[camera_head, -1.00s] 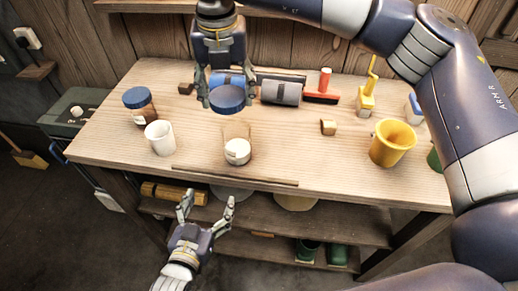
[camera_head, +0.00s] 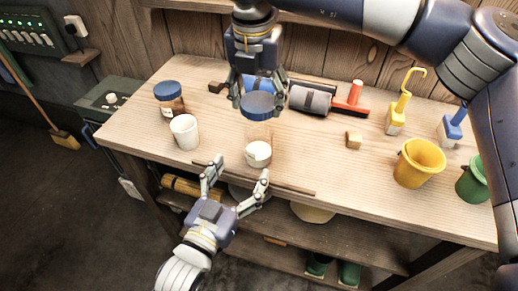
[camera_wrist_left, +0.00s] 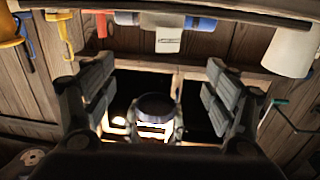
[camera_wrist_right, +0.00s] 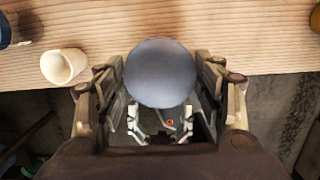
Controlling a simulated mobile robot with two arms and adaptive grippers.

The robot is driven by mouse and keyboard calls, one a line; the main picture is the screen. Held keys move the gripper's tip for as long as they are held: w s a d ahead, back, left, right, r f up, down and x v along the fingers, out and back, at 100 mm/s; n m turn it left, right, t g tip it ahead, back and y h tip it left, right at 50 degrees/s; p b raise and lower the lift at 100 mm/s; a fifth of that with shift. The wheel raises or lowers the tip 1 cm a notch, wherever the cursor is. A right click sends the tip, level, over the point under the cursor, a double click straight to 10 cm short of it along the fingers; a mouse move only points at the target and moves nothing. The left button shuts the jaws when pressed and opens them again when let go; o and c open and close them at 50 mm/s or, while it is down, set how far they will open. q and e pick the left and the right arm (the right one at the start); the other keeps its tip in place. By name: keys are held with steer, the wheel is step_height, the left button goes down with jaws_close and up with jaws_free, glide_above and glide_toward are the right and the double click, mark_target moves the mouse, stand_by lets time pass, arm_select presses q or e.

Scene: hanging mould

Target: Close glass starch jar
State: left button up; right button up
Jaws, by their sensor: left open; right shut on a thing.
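The glass starch jar (camera_head: 258,154), clear with white contents low inside, stands near the table's front edge in the head view. My right gripper (camera_head: 259,98) is shut on the round blue lid (camera_head: 258,106), over the jar's upper part. I cannot tell whether lid and rim touch. The lid (camera_wrist_right: 158,74) fills the space between the fingers in the right wrist view and hides what is under it. My left gripper (camera_head: 237,174) is open and empty in front of the table edge, just short of the jar. In the left wrist view its fingers (camera_wrist_left: 158,95) are spread.
A white cup (camera_head: 185,132) and a blue-lidded brown jar (camera_head: 170,100) stand left of the starch jar. A wooden block (camera_head: 353,140), a yellow bucket (camera_head: 418,163) and a grey roller (camera_head: 311,98) are to the right. A thin strip (camera_head: 290,186) runs along the front edge.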

mark_target(264, 132)
arm_select(q)
steer(key=x, duration=1)
steer(key=shift+w+d, duration=0.2)
steer(key=shift+w, duration=0.15)
steer(key=c, duration=1.6)
steer(key=shift+c, duration=0.2)
arm_select(e)
steer(key=shift+f, duration=2.55)
steer(key=shift+f, duration=0.9)
steer(key=shift+f, duration=0.45)
steer(key=shift+f, duration=0.15)
arm_select(q)
steer(key=shift+s, duration=0.1)
arm_select(e)
steer(key=shift+f, duration=0.2)
steer(key=shift+c, duration=0.8)
